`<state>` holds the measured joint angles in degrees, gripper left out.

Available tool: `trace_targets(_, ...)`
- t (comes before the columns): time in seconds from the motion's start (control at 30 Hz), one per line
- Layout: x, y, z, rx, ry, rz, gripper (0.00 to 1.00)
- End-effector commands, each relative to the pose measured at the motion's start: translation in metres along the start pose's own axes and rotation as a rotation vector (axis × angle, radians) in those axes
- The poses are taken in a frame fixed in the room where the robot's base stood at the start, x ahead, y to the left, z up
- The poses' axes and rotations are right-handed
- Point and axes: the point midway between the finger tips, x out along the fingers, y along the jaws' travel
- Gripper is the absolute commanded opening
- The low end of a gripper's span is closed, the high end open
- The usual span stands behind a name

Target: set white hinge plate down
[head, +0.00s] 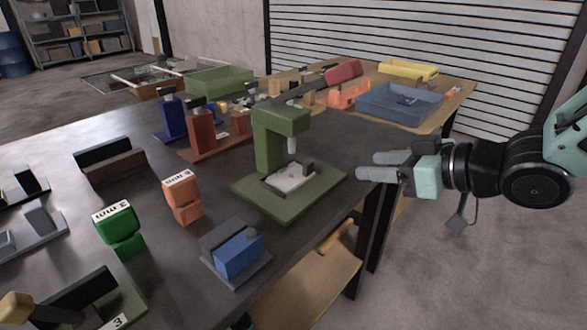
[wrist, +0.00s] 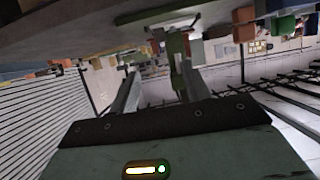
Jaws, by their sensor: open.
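The white hinge plate (head: 287,179) lies on the base of the green press (head: 283,135), below its plunger and beside a small dark block. My gripper (head: 366,166) is to the right of the press, past the table's edge, with its fingers pointing left towards the press. It is open and empty. In the wrist view my open fingers (wrist: 155,92) reach up towards the green press (wrist: 177,50). I cannot make out the plate in that view.
On the dark table (head: 140,235) stand a blue block fixture (head: 236,252), an orange block (head: 182,197) and a green block (head: 119,229). Red and blue presses stand behind. A blue-grey tray (head: 400,104) and a yellow tray (head: 408,70) are on the wooden table at the back.

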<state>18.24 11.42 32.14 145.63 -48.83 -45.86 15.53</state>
Motion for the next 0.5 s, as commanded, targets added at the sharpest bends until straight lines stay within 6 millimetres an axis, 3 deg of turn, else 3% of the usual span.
trace_targets(0.13,0.005,0.000,-0.008,0.007,0.005,-0.007,0.47)
trace_targets(0.43,0.020,-0.002,-0.002,0.001,-0.011,0.001,0.47)
trace_targets(0.5,0.040,-0.002,0.004,-0.003,-0.007,0.000,0.47)
